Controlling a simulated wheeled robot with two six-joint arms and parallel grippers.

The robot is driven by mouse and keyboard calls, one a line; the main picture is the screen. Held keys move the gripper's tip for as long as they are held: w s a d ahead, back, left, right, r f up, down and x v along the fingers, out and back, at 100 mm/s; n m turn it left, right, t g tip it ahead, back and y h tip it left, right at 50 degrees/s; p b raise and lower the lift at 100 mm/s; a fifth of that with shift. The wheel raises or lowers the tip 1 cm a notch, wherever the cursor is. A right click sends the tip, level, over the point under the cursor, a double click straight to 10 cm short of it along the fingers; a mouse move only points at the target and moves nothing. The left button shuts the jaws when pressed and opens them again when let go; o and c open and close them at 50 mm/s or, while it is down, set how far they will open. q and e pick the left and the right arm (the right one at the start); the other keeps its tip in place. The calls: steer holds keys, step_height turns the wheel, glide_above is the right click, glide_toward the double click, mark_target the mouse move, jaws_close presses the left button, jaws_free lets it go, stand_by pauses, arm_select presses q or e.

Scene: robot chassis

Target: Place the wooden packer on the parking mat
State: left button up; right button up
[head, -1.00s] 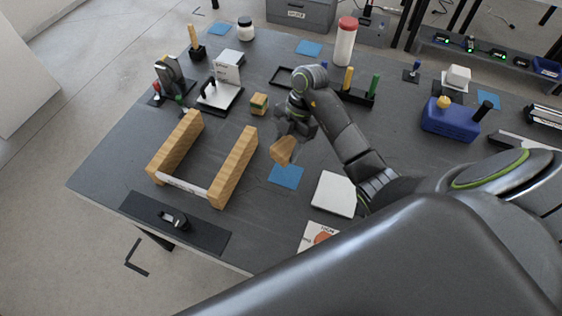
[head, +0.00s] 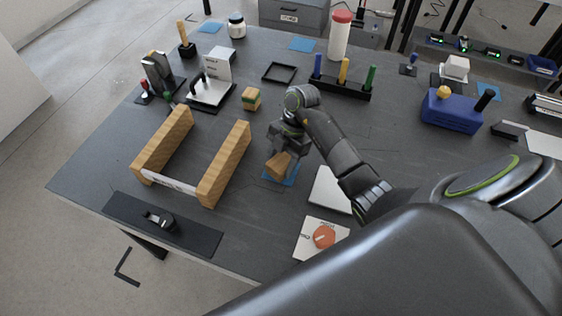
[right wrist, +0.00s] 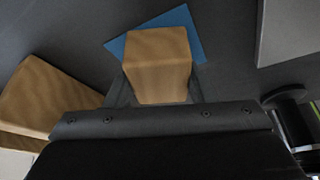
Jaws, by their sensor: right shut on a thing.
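The wooden packer (head: 278,166), a small brown block, is in the jaws of my right gripper (head: 283,154). The packer also shows in the right wrist view (right wrist: 158,65), between the fingers. The blue parking mat (head: 293,176) lies on the dark table at the packer and is partly hidden by it. In the right wrist view the mat (right wrist: 184,22) shows behind and on both sides of the packer. I cannot tell whether the packer touches the mat. My left gripper is not in view.
A wooden U-shaped frame (head: 226,165) stands left of the gripper; its near block fills the left of the right wrist view. A white plate (head: 328,188) lies to the right, with an orange knob (head: 323,237) nearer. A green-and-tan block (head: 251,99) sits behind.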

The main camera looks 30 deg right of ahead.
steer(key=shift+f, duration=0.1)
steer(key=o, duration=1)
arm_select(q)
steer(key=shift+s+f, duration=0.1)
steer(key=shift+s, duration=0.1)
